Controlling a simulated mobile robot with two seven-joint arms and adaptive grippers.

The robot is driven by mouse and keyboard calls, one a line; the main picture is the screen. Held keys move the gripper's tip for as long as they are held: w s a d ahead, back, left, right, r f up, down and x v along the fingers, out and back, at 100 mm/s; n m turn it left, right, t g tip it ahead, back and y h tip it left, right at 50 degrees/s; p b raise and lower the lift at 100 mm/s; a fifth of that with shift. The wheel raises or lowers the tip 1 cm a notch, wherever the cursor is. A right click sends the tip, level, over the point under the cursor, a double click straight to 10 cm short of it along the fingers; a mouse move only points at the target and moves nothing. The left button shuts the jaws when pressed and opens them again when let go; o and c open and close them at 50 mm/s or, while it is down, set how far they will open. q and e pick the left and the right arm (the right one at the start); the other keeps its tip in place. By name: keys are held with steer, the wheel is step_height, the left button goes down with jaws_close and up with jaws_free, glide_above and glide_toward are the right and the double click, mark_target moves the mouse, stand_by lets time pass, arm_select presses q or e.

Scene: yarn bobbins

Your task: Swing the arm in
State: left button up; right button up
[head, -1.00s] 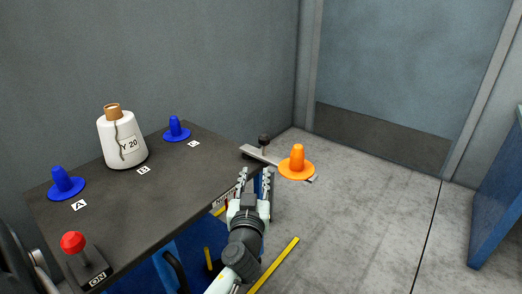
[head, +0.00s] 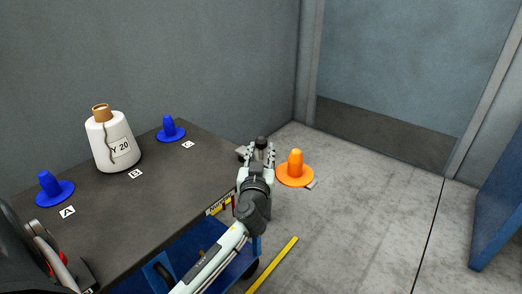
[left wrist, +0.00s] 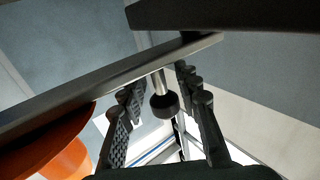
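The swing arm is a flat grey bar at the table's far right corner; its outer end (head: 311,185) shows past an orange peg on a round base (head: 296,168). A black knob (head: 262,142) stands on the bar. My left gripper (head: 260,153) is at the knob and hides the middle of the bar. In the left wrist view the fingers (left wrist: 164,112) are apart, with the black knob (left wrist: 164,105) on its metal stem between them. A gap shows on both sides of the knob. The bar (left wrist: 110,76) crosses above. My right gripper is not in view.
The dark table (head: 190,175) carries a white yarn bobbin (head: 112,145) near label B and blue pegs (head: 50,188) (head: 170,130). A dark part in the lower left mostly covers a red button.

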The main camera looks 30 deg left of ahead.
arm_select(q)
steer(key=shift+c, duration=0.6)
jaws_close()
steer(key=shift+s+a+m+h, duration=0.15)
steer(key=shift+m+h, duration=0.15)
steer(key=shift+h, duration=0.2)
steer(key=shift+s+m+t+h, duration=0.2)
steer(key=shift+m+t+h, duration=0.2)
steer(key=shift+h, duration=0.1)
steer(key=shift+s+m+t+h+p, duration=0.2)
steer(key=shift+m+h+p, duration=0.15)
steer(key=shift+h, duration=0.25)
steer(key=shift+s+m+t+h+p, duration=0.2)
steer(key=shift+m+h, duration=0.25)
steer(key=shift+h, duration=0.15)
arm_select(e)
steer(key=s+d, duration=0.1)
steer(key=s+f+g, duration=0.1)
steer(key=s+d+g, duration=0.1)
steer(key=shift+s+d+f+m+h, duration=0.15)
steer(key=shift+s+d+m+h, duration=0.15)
